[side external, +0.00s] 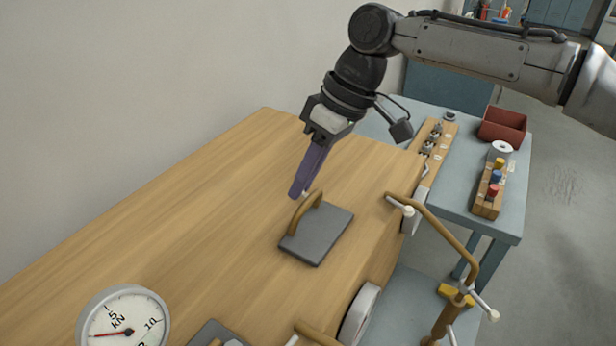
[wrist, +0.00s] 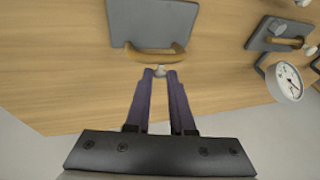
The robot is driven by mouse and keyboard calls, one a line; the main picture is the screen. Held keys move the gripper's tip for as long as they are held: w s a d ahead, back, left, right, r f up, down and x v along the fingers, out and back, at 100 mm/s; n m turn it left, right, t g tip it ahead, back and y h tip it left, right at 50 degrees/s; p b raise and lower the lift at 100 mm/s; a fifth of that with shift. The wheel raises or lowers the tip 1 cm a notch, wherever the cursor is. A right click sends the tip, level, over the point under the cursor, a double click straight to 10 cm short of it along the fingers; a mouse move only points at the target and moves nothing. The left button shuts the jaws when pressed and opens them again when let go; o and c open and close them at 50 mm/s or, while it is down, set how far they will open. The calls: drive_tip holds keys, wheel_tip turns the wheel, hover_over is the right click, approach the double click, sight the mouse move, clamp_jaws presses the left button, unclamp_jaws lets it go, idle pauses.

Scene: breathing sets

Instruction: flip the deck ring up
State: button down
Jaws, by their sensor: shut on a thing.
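The deck ring (side external: 307,210) is a tan-brown bail on a dark grey square plate (side external: 318,238), which lies on the wooden top. In the side view the ring stands up from the plate as an arch. In the wrist view the ring (wrist: 136,53) crosses the near edge of the plate (wrist: 152,22), with a small pale grey tab (wrist: 160,71) at its middle. My gripper (side external: 299,193), with purple fingers, comes down from above. In the wrist view my gripper (wrist: 160,73) is shut on this tab; the tab is partly hidden between the fingertips.
A round dial gauge (side external: 124,318) stands at the front left. A second dark plate (side external: 212,334) is at the near edge. A bent brown handle (side external: 440,232) is beside the board's right edge. A blue table (side external: 470,160) behind holds a red bin (side external: 503,127). The board's left is clear.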

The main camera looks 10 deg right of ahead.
sight(320, 186)
drive_tip(key=shift+w+a, duration=0.15)
drive_tip(key=shift+a, duration=0.1)
idle(0.3)
drive_tip(key=c, duration=0.8)
unclamp_jaws()
drive_tip(key=shift+h, duration=0.3)
drive_tip(key=shift+o, duration=0.2)
drive_tip(key=shift+d, duration=0.1)
drive_tip(key=shift+v, duration=3.75)
drive_tip(key=shift+w, duration=0.1)
drive_tip(key=shift+c, duration=0.2)
